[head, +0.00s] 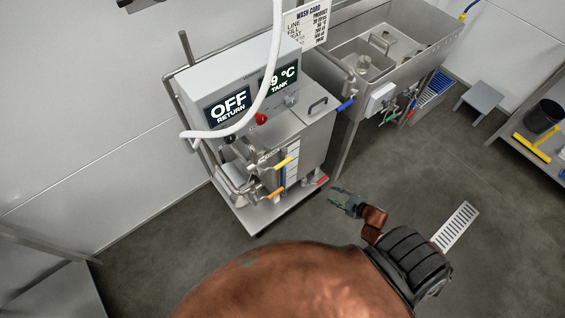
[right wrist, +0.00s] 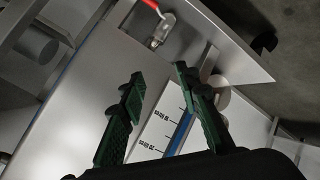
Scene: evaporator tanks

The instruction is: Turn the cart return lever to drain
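The steel cart (head: 310,135) stands at the centre of the head view, with a display box (head: 240,80) reading "OFF RETURN" and "9 °C TANK". Its front carries a yellow lever (head: 284,162), an orange lever (head: 277,193) and, low at the right, a red lever (head: 322,181). I cannot read which one is the return lever. My right gripper (head: 338,196) is open and empty, to the right of the red lever and apart from it. In the right wrist view its two green fingers (right wrist: 160,80) are spread, with a red-handled valve (right wrist: 160,28) beyond them. My left gripper is not in view.
A white hose (head: 268,85) hangs across the display box. A steel sink (head: 385,50) with blue and green levers stands behind right. A grey stool (head: 480,98) and a shelf with a black bucket (head: 543,116) are at the right. The floor near a drain grate (head: 456,226) is clear.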

